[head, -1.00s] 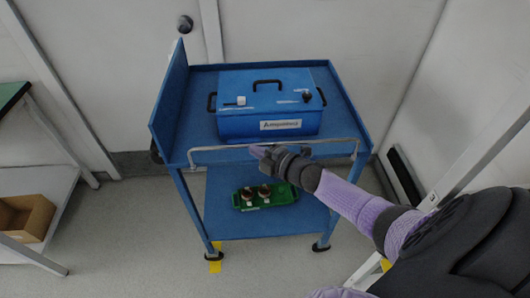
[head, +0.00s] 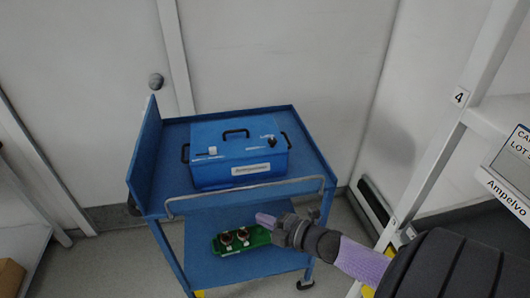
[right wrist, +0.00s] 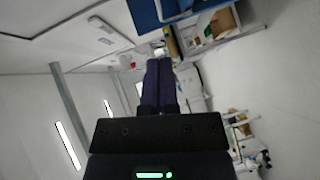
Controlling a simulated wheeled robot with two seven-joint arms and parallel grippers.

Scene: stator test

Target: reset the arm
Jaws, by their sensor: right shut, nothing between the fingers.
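My right gripper (head: 267,220) reaches in from the right in the head view, in front of the blue cart. Its fingers also show in the right wrist view (right wrist: 159,62), together and with nothing between them. My left gripper is in neither view. The blue cart (head: 165,207) holds a blue box (head: 238,178) with black handles on its top shelf. A green tray (head: 256,241) with small brown and white parts sits on the lower shelf, its right end close to my gripper in the picture.
A white shelf unit (head: 455,135) with a "4" label stands at the right. A door with a round knob (head: 156,80) is behind the cart.

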